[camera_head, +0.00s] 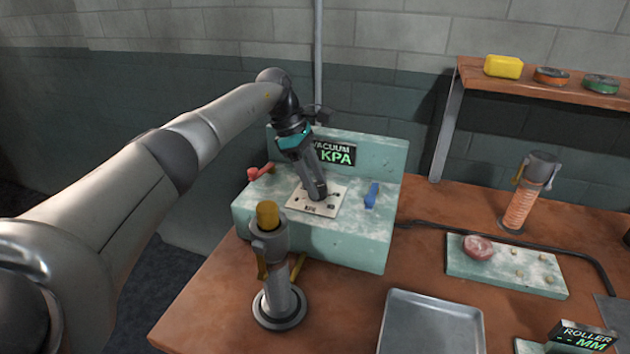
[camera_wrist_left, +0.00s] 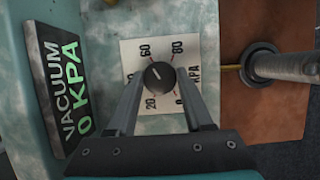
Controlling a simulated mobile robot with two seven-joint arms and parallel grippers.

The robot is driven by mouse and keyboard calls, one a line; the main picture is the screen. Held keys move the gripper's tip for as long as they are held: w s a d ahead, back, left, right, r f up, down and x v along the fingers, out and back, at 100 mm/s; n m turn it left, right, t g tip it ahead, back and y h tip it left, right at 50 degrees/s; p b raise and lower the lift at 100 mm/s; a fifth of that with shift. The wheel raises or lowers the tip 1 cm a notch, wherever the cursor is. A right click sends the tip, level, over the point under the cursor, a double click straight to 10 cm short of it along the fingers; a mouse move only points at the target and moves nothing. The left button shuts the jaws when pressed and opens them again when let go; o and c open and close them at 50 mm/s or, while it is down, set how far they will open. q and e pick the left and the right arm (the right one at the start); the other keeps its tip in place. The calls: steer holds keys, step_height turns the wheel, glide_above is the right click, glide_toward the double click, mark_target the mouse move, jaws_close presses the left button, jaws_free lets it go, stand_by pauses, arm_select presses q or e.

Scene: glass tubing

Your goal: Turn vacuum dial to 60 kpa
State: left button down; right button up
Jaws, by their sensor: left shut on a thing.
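The vacuum dial is a dark round knob (camera_wrist_left: 159,75) with a pale pointer line, on a white scale plate (camera_wrist_left: 130,49) marked 20, 60, 80 and KPA. My left gripper (camera_wrist_left: 160,82) is shut on the knob, one finger on each side. In the head view the gripper (camera_head: 318,196) comes down onto the plate (camera_head: 300,200) and hides the knob. The vacuum display (camera_wrist_left: 62,80) reads 0 KPA in the wrist view. In the head view the display (camera_head: 338,155) is partly covered by my gripper. My right gripper is not in view.
On the pale green vacuum box (camera_head: 310,240) are a red lever (camera_head: 258,172) and a blue lever (camera_head: 371,195). A grey post with an orange top (camera_head: 277,260) stands close in front. A metal tray (camera_head: 430,325) lies to the right.

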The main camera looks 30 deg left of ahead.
arm_select(q)
steer(key=shift+c, duration=1.5)
jaws_free()
steer(key=shift+r, duration=0.1)
steer(key=p+v, duration=0.2)
steer(key=v, duration=1.3)
steer(key=shift+p, duration=0.3)
